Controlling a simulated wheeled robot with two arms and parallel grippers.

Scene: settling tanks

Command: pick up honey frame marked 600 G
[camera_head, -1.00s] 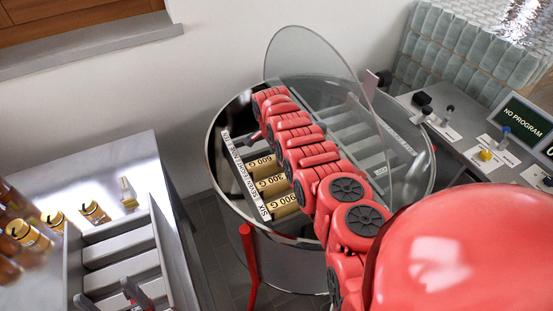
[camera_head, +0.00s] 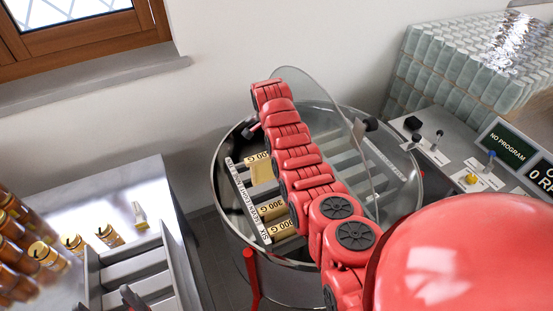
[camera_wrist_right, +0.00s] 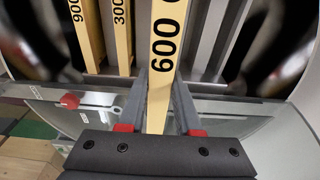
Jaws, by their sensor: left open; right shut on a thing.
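The honey frame marked 600 G (camera_head: 262,172) is a pale wooden bar, raised above the other frames in the round steel drum (camera_head: 223,190) in the head view. In the right wrist view the 600 frame (camera_wrist_right: 165,40) stands between the fingers of my right gripper (camera_wrist_right: 161,92), which is shut on it. The frames marked 300 (camera_head: 272,208) and 900 (camera_head: 282,230) sit lower in the drum. My left gripper (camera_head: 132,298) is open at the bottom left, over the grey rack, partly cut off.
A clear lid (camera_head: 320,95) stands up at the drum's back. A grey slotted rack (camera_head: 88,275) and several honey jars (camera_head: 45,256) are at left. A control panel reading NO PROGRAM (camera_head: 508,146) and stacked glass jars (camera_head: 440,65) are at right.

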